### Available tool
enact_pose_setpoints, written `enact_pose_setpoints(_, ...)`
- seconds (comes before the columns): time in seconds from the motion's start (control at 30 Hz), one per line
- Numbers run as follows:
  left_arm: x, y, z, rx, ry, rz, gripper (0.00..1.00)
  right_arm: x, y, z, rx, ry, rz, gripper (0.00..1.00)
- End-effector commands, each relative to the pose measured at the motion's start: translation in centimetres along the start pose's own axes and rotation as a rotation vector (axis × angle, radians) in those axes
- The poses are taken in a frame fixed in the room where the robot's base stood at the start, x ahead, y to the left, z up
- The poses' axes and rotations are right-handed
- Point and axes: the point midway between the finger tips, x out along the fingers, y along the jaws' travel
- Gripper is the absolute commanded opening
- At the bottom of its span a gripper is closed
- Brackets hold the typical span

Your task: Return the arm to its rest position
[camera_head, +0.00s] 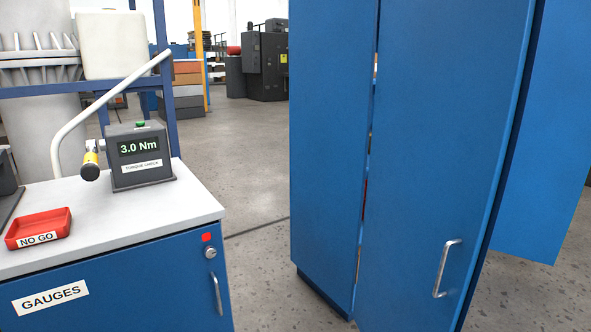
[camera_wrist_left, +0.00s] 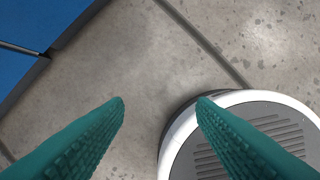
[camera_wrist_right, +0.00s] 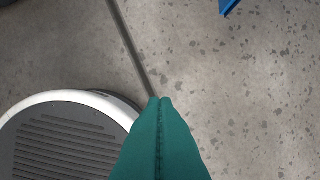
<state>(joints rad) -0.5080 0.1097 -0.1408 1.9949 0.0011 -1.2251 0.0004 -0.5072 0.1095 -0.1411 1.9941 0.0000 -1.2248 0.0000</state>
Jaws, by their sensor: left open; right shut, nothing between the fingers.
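My left gripper (camera_wrist_left: 160,106) is open and empty in the left wrist view. Its two green fingers stand wide apart above the grey floor. My right gripper (camera_wrist_right: 160,103) is shut in the right wrist view. Its two green fingers touch along their length with nothing between them, and they also hang above the floor. Neither gripper or arm shows in the head view. My round base shows below the fingers in both wrist views.
A tall blue cabinet (camera_head: 331,130) stands ahead, its door (camera_head: 440,150) slightly ajar. At the left, a grey-topped GAUGES cabinet (camera_head: 120,290) bears a torque checker reading 3.0 Nm (camera_head: 140,158) and a red NO GO tray (camera_head: 38,228). Open floor (camera_head: 245,170) lies between the cabinets.

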Motion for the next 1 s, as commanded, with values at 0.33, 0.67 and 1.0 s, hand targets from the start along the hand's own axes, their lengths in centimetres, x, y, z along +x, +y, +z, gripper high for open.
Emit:
enact_pose_setpoints(0.33,5.0,-0.3,-5.0,0.011,0.066,-0.007,0.51,4.9,0.4,-5.1,-0.011,0.067,0.008,0.00)
enact_pose_setpoints(0.67,6.6,-0.6,-15.8,0.028,0.134,-0.014,0.51,6.6,0.6,-15.8,-0.027,0.135,0.015,0.00)
enact_pose_setpoints(1.0,5.7,-0.4,-21.6,0.037,0.160,-0.016,0.51,5.7,0.5,-21.7,-0.036,0.160,0.017,0.00)
